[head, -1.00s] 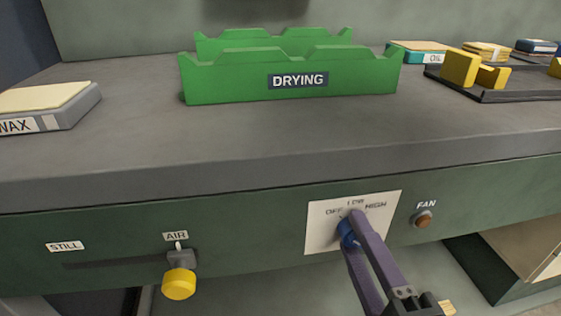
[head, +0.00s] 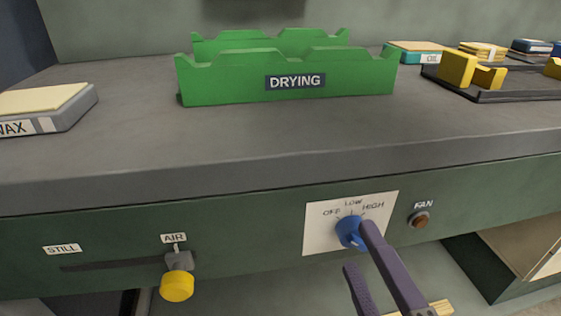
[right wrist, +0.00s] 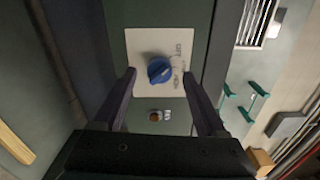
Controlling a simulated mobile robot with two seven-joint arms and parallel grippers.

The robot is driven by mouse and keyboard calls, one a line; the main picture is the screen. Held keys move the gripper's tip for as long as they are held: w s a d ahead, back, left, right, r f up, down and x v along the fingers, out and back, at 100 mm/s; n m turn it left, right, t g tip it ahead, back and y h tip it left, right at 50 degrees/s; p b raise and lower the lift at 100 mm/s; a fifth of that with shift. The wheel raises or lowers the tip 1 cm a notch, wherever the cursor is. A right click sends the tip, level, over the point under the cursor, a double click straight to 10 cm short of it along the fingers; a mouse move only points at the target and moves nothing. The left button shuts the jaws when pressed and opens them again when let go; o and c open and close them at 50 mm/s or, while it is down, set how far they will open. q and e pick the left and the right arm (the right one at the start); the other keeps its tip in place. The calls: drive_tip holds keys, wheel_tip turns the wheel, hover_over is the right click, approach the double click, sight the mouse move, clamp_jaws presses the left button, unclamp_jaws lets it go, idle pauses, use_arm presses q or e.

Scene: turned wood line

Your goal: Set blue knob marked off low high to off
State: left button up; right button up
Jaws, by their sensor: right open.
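The blue knob (head: 350,231) sits on a white plate (head: 316,238) on the green front panel, under the printed words OFF, LOW and HIGH. It also shows in the right wrist view (right wrist: 160,70), where its raised grip is slanted. I cannot tell for sure which word its pointer faces. My right gripper (head: 358,247) is open and empty, its purple fingers just in front of the knob and slightly to the lower right. In the right wrist view the fingers (right wrist: 158,75) stand on either side of the knob with gaps. My left gripper is not in view.
A FAN button (head: 420,220) is right of the plate. A yellow-knobbed AIR slider (head: 177,285) is to the left. The bench top above holds a green DRYING rack (head: 225,88), a WAX box (head: 60,115) and a dark tray with yellow holders (head: 520,96).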

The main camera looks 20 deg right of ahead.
drive_tip(key=v, duration=0.7)
drive_tip(key=shift+s, duration=0.2)
